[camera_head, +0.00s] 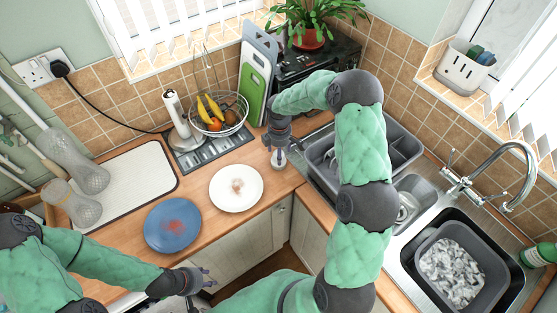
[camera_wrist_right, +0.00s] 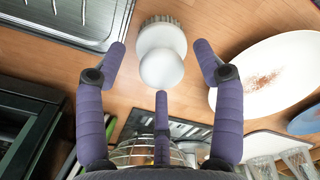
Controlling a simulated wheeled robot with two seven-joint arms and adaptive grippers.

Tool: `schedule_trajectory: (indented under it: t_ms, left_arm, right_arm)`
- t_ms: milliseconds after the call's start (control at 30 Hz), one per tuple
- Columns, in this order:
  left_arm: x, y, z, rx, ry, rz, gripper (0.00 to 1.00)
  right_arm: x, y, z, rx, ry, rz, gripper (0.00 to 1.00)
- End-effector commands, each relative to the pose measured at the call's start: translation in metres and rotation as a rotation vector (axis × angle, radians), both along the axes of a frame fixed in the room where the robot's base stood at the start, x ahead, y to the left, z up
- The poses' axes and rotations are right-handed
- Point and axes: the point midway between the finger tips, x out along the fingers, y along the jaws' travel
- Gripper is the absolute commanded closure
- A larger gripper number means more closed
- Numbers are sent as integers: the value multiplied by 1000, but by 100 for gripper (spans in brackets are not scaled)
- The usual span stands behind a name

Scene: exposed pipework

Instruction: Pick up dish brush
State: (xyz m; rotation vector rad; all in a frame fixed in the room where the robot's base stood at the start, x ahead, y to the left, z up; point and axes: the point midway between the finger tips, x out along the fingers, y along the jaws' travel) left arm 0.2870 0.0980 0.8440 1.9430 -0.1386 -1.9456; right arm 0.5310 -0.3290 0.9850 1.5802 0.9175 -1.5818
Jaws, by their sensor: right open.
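The dish brush (camera_wrist_right: 162,62) has a round white knob and a ring of pale bristles. It stands on the wooden worktop, knob towards the right wrist camera. In the head view the brush (camera_head: 278,160) is a small white shape just below my right gripper (camera_head: 279,146), to the right of the white plate. In the right wrist view my right gripper (camera_wrist_right: 160,65) is open, its purple fingers spread around the knob with visible gaps. My left gripper (camera_head: 205,277) is low in the head view, apart from the brush, with its fingers spread and empty.
A white plate (camera_head: 236,188) and a blue plate (camera_head: 172,225), both stained, lie left of the brush. A wire fruit basket (camera_head: 220,124) and a green chopping board (camera_head: 254,90) stand behind. A grey dish rack (camera_head: 405,148) and the sink are right.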

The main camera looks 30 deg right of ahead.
Motion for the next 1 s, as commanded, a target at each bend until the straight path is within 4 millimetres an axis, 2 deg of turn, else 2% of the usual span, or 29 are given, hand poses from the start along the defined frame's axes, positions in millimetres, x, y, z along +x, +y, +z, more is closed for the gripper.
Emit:
schedule_trajectory:
  t_ms: [100,333,367,567,1000]
  left_arm:
    - [0,0,-1,0,0,0,60]
    - [0,0,-1,0,0,0,60]
    - [0,0,-1,0,0,0,60]
    - [0,0,-1,0,0,0,60]
    - [0,0,-1,0,0,0,60]
  right_arm:
    - [0,0,-15,0,0,-1,32]
    - [0,0,-17,0,-1,0,32]
    - [0,0,-17,0,-1,0,34]
    - [0,0,-17,0,-1,0,91]
    - [1,0,-13,0,-2,0,93]
